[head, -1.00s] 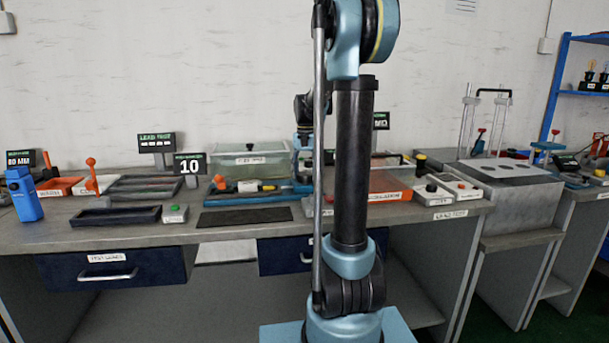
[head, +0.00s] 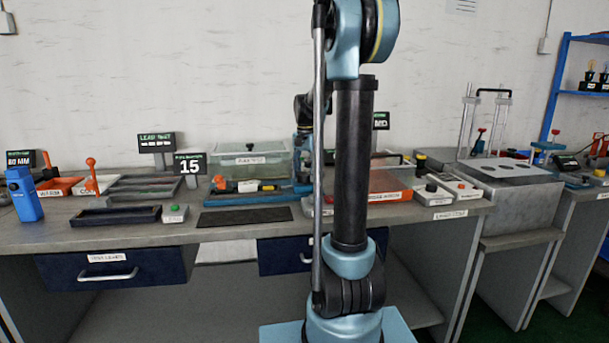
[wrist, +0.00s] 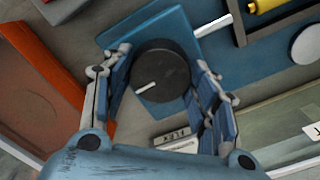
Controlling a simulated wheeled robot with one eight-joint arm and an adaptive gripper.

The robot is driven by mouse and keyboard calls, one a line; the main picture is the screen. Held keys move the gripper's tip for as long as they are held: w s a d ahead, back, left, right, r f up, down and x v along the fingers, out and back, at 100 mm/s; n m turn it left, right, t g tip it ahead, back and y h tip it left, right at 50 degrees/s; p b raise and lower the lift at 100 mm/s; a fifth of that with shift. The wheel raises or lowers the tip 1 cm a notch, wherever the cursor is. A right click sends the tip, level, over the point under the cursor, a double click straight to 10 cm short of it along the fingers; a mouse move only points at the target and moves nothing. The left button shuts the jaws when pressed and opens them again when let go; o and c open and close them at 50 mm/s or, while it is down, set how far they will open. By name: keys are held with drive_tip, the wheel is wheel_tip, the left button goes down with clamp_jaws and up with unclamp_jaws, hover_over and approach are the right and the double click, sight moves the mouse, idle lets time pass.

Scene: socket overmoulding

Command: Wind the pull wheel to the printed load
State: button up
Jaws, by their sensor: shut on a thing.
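In the wrist view my gripper (wrist: 163,88) is shut on the pull wheel (wrist: 162,62), a dark round knob with a white pointer mark. One blue-padded finger lies on each side of the knob. The wheel sits on a blue base (wrist: 182,35). In the head view my arm hides the wheel and my gripper. The black display (head: 189,165) behind the blue pull rig (head: 265,192) reads 15. The printed load cannot be read in these frames.
An orange tray (wrist: 45,75) lies left of the wheel in the wrist view. A clear lidded tank (head: 250,161) stands behind the rig. A dark mat (head: 244,217), an empty dark tray (head: 115,215) and a green-button box (head: 175,213) lie in front.

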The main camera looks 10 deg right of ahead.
sight(305, 173)
drive_tip(key=o, duration=1.1)
drive_tip(key=shift+a, duration=0.1)
drive_tip(key=shift+c, duration=0.2)
wheel_tip(305, 173, up, 12)
drive_tip(key=shift+f, duration=0.1)
drive_tip(key=s+f+n, duration=0.1)
drive_tip(key=s+f, duration=0.2)
drive_tip(key=s, duration=0.4)
drive_tip(key=s+f+n+t, duration=0.1)
drive_tip(key=s+f+n, duration=0.15)
drive_tip(key=s, duration=0.45)
drive_tip(key=s+f+n, duration=0.1)
drive_tip(key=s+f, duration=0.2)
drive_tip(key=s, duration=0.3)
drive_tip(key=s+f+n+t, duration=0.1)
drive_tip(key=s+f+n, duration=0.3)
drive_tip(key=s+f, duration=1)
drive_tip(key=shift+s+a+f, duration=0.15)
drive_tip(key=shift+s+f, duration=0.25)
drive_tip(key=shift+f, duration=0.5)
